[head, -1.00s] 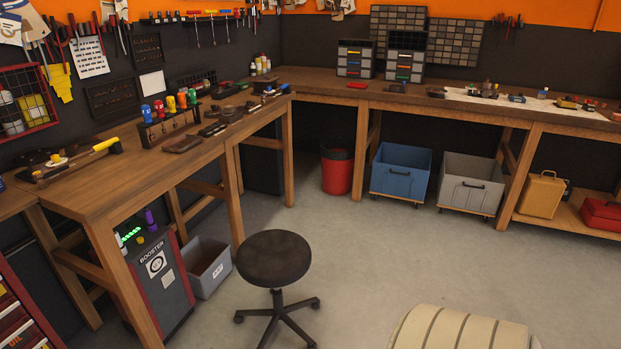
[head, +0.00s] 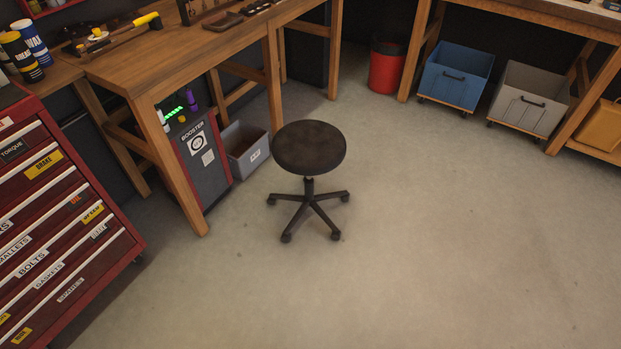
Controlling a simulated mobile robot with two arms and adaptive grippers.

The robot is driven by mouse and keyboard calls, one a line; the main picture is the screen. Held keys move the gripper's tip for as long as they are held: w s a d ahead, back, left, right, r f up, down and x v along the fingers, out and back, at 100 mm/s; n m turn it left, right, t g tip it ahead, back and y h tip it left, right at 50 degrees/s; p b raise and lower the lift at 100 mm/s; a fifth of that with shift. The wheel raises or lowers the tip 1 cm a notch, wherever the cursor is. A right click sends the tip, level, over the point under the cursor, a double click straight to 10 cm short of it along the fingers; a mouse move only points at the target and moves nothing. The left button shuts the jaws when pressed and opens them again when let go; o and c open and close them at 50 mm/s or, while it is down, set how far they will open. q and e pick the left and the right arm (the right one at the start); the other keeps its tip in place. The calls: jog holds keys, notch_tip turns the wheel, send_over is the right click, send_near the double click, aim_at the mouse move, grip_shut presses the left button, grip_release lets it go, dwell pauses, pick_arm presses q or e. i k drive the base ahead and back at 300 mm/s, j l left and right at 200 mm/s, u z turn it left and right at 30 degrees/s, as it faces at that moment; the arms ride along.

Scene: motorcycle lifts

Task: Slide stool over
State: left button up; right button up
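The stool (head: 309,148) has a round dark seat on a short post and a black base with several casters. It stands upright on the concrete floor near the middle of the head view, just right of the booster unit and in front of the left workbench. Neither of my grippers is in view, and nothing touches the stool.
A red drawer cabinet (head: 62,232) stands at the left. The booster unit (head: 196,150) and a grey bin (head: 245,149) sit by the wooden workbench (head: 150,62). A red bucket (head: 385,68), blue bin (head: 455,75) and grey cart (head: 529,100) stand at the back. The floor (head: 400,260) in front is clear.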

aim_at(308, 149)
jog(key=i+j+z, duration=0.3)
jog(key=i+j, duration=0.2)
jog(key=i+j+z, duration=0.15)
jog(key=j, duration=0.25)
jog(key=i+j+z, duration=0.15)
jog(key=j, duration=0.25)
jog(key=i+j+z, duration=0.35)
jog(key=j, duration=0.45)
jog(key=i+j+z, duration=0.15)
jog(key=j, duration=0.25)
